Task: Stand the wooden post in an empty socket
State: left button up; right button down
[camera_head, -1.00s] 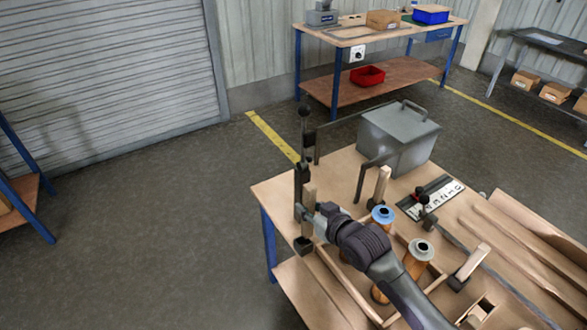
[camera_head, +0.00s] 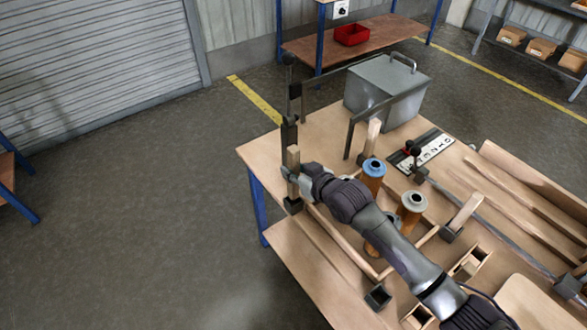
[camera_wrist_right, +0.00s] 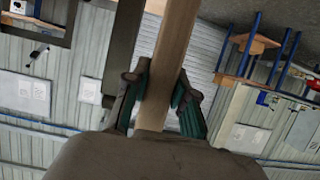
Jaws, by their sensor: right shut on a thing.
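My right gripper (camera_head: 296,178) is shut on a pale wooden post (camera_head: 293,156), held roughly upright at the table's left corner. In the right wrist view the post (camera_wrist_right: 172,50) runs between the gripper's green-padded fingers (camera_wrist_right: 160,92). A dark square piece (camera_head: 293,204) is below the gripper; I cannot tell whether the post's lower end touches it. A dark square socket (camera_head: 378,297) near the front edge looks empty. Another pale post (camera_head: 373,134) stands by the grey box, and one leans from a dark socket (camera_head: 450,235). My left gripper is not in view.
A tall dark upright (camera_head: 289,100) stands close beside the held post. Blue-topped (camera_head: 373,168) and grey-topped (camera_head: 414,201) spools stand under and beside my right arm. A grey metal box (camera_head: 385,92) is at the back. Floor left of the table (camera_head: 255,152) is clear.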

aim_at(296, 186)
dwell(0.4)
jog(key=shift+p, duration=0.55)
dwell(0.8)
jog(key=shift+f, duration=0.15)
dwell(0.4)
jog(key=shift+f+b, duration=2)
jog(key=shift+f, duration=0.65)
jog(key=c, duration=0.9)
grip_release()
jog(key=shift+o, duration=0.2)
jog(key=shift+s, duration=0.1)
jog(key=v, duration=1.2)
